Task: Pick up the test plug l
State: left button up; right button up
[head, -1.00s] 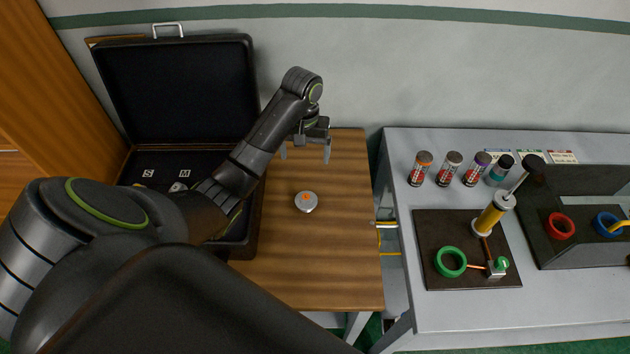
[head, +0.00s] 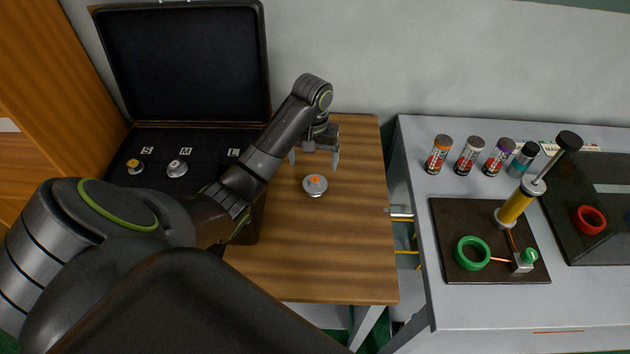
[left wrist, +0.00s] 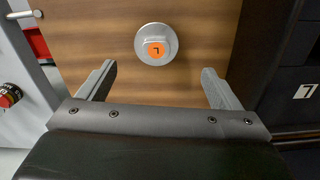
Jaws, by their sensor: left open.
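The test plug l (head: 315,186) is a round silver disc with an orange top, lying on the wooden table. In the left wrist view the plug (left wrist: 156,45) shows a letter L on its orange top. My left gripper (head: 314,160) is open and empty, above the table and just behind the plug in the head view. In the left wrist view the plug lies beyond the open fingers (left wrist: 155,85), roughly centred between them and apart from both. My right gripper is not in view.
An open black case (head: 185,132) at left holds two plugs, yellow (head: 134,166) and silver (head: 177,168), by marks S and M. At right, a grey bench (head: 440,309) bears several small bottles, a pump board (head: 452,271) and a red ring (head: 590,220). Table around the plug is clear.

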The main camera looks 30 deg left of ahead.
aim_at(315, 179)
pick_arm(q)
notch_tip(315, 179, down, 2)
jog(key=shift+f+b, duration=0.15)
jog(key=shift+b, duration=0.6)
jog(key=f, duration=0.4)
jog(key=shift+d+p, duration=0.35)
jog(key=shift+f, duration=0.55)
jog(key=c, duration=1.2)
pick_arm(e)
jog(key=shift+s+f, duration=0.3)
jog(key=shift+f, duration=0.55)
pick_arm(q)
jog(key=shift+r, duration=0.1)
